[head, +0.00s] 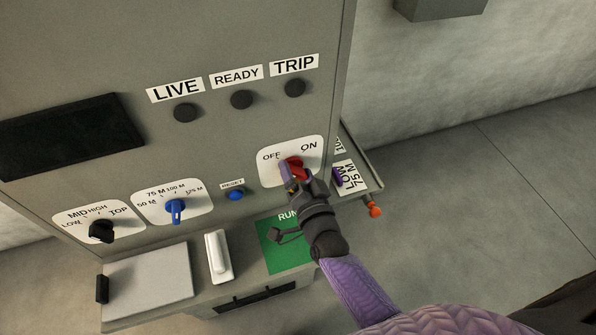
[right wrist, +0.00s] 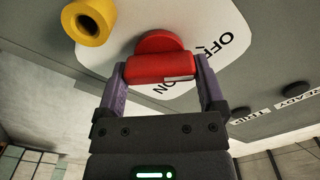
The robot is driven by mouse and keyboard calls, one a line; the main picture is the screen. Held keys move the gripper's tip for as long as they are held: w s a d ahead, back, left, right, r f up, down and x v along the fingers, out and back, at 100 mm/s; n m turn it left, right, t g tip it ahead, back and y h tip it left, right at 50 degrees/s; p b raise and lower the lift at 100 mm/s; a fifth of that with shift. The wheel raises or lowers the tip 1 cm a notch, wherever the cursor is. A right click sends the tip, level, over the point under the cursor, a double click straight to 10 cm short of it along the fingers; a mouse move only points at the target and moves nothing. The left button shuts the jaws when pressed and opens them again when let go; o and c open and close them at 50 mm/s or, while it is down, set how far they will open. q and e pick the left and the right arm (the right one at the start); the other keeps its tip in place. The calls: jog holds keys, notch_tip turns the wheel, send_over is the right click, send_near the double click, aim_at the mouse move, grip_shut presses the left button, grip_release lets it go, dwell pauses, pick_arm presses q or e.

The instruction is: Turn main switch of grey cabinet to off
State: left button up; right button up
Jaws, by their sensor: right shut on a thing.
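The grey cabinet (head: 240,35) fills the left and middle of the head view. Its main switch (head: 293,164) is a red handle on a white plate (head: 313,163) marked OFF at left and ON at right. My right gripper (head: 290,178) is at the switch and covers part of it. In the right wrist view the red handle (right wrist: 160,69) sits between the two purple fingers of my right gripper (right wrist: 160,85), which is shut on it. A white mark shows on the handle's right end; which label it points to I cannot tell. My left gripper is out of view.
A black knob (head: 102,231), a blue knob (head: 175,210) and a blue button (head: 236,195) are left of the switch. Below are a ledge with a white bar (head: 218,257) and a green RUN panel (head: 270,248). A yellow cylinder (right wrist: 90,22) stands near the handle.

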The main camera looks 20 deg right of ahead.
jog(key=o, duration=1)
jog(key=shift+c, duration=0.2)
jog(key=s, duration=1)
jog(key=shift+d, duration=0.15)
